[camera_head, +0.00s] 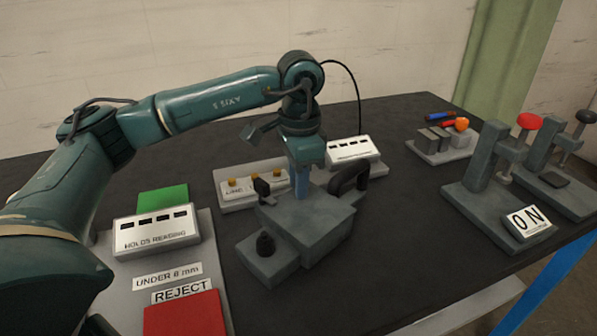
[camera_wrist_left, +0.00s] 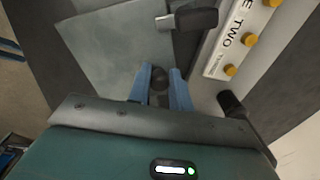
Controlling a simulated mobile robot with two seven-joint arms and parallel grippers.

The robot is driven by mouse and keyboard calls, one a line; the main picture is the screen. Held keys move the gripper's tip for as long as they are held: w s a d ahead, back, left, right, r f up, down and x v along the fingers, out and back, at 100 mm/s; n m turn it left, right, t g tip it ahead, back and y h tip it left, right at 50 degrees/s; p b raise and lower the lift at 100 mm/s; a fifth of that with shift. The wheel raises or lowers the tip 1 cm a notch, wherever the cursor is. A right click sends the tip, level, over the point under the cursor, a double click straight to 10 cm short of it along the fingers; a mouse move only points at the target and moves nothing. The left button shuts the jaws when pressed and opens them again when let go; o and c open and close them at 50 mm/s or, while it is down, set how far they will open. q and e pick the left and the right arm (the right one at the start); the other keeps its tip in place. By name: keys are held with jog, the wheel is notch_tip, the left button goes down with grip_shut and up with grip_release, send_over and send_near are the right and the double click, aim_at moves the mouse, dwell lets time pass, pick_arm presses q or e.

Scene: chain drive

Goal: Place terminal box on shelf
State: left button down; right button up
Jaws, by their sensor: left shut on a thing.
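My left gripper (camera_head: 301,187) points straight down over a grey block fixture (camera_head: 310,230) near the middle of the table. In the left wrist view its blue fingers (camera_wrist_left: 160,88) are shut on a dark rounded knob (camera_wrist_left: 159,77) at the fixture. The head view hides the knob behind the fingers. No thing is plainly marked as a terminal box or a shelf. White boxes with dark slots stand at the left (camera_head: 155,232) and behind the gripper (camera_head: 352,150). My right gripper is not in view.
The fixture has a black arched handle (camera_head: 350,179) and a black front knob (camera_head: 265,244). A white panel (camera_head: 245,186) with yellow buttons is close behind. Green (camera_head: 162,198) and red (camera_head: 186,315) pads lie left. Lever stands (camera_head: 490,180) and an ON sign (camera_head: 529,222) are right.

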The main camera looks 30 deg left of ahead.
pick_arm(q)
jog(key=shift+r, duration=0.1)
jog(key=c, duration=1.3)
grip_release()
jog(key=shift+o, duration=0.2)
